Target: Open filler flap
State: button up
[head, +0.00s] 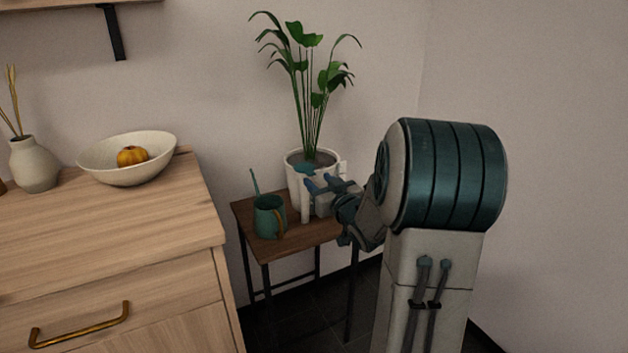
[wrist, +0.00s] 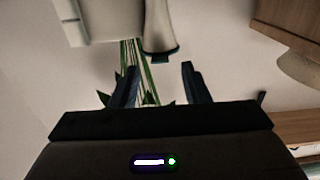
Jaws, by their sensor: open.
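A white planter (head: 298,165) holding a tall leafy plant stands on a small dark wood table. In the wrist view the planter (wrist: 98,22) appears upside down at the top left. Beside it is a pale flared spout (wrist: 160,25) with a dark rim and a small dark tab (wrist: 157,59) at its end. I cannot tell for certain which part is the filler flap. My gripper (head: 320,181) is in front of the planter. In the wrist view my gripper (wrist: 160,68) is open and empty, its fingers apart on either side of the tab, without visible contact.
A wooden dresser (head: 110,235) with a white bowl (head: 125,173) and vase (head: 35,165) is further left. The wall is close behind.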

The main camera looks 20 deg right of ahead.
aim_at(312, 175)
jog(key=shift+w+a, duration=0.1)
jog(key=shift+w, duration=1.75)
grip_shut()
jog(key=shift+r, duration=0.1)
jog(key=shift+r, duration=0.1)
